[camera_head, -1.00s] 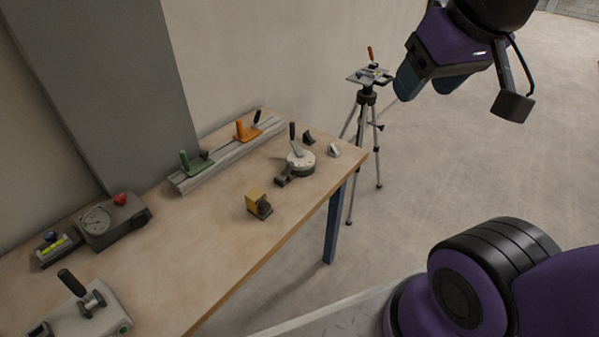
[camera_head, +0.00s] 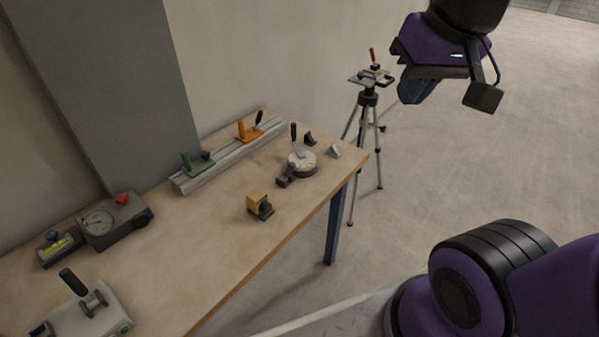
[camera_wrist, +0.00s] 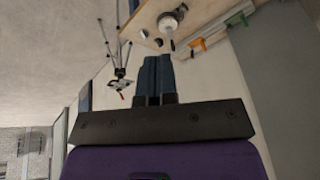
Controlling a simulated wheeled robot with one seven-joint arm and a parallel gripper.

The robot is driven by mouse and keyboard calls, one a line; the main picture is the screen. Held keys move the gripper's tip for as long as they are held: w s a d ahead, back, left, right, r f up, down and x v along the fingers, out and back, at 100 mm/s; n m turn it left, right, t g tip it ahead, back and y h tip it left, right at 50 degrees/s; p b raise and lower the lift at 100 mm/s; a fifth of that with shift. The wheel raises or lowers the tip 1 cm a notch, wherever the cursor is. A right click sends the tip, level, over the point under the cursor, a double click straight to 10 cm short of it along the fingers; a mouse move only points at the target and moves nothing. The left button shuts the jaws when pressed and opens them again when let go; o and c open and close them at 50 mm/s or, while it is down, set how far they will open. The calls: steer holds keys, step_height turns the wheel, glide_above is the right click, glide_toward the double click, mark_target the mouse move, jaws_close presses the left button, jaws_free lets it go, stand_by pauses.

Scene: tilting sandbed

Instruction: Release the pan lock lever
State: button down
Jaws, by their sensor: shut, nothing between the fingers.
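The tripod (camera_head: 367,97) stands on the floor beyond the table's right end, with a small plate (camera_head: 361,79) on top. An upright lever with an orange-red grip (camera_head: 372,55) rises from the plate, and a dark handle (camera_head: 381,128) sticks out lower on the column. I cannot tell which is the pan lock lever. My gripper (camera_head: 412,93) hangs in the air to the right of the tripod head, apart from it. In the wrist view my gripper (camera_wrist: 154,65) has its blue fingers together and empty, and the plate (camera_wrist: 120,85) is left of them.
A wall is behind. The floor right of the tripod is clear.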

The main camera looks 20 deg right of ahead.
steer(key=w+f+m+g+y, duration=0.3)
steer(key=w+f+m+y, duration=0.3)
steer(key=w+f+m, duration=0.4)
steer(key=w+f+m+g+y, duration=0.3)
steer(key=w+f+m+y, duration=0.4)
steer(key=f, duration=0.5)
steer(key=w+d+f+m+t, duration=0.2)
steer(key=f+m+t, duration=0.6)
steer(key=f+m, duration=0.3)
steer(key=w+d+f+m+t, duration=0.3)
steer(key=f+m+t, duration=0.6)
steer(key=m, duration=0.6)
step_height(320, 180, down, 2)
steer(key=shift+d+f+m+t, duration=0.2)
steer(key=shift+d+m+t, duration=0.1)
steer(key=shift+m, duration=0.1)
glide_toward(288, 172)
steer(key=w+a+r, duration=0.1)
steer(key=w+r, duration=0.1)
steer(key=w, duration=0.1)
steer(key=w+a+r, duration=0.1)
steer(key=r, duration=0.1)
steer(key=shift+w+a, duration=0.3)
steer(key=shift+a, duration=0.05)
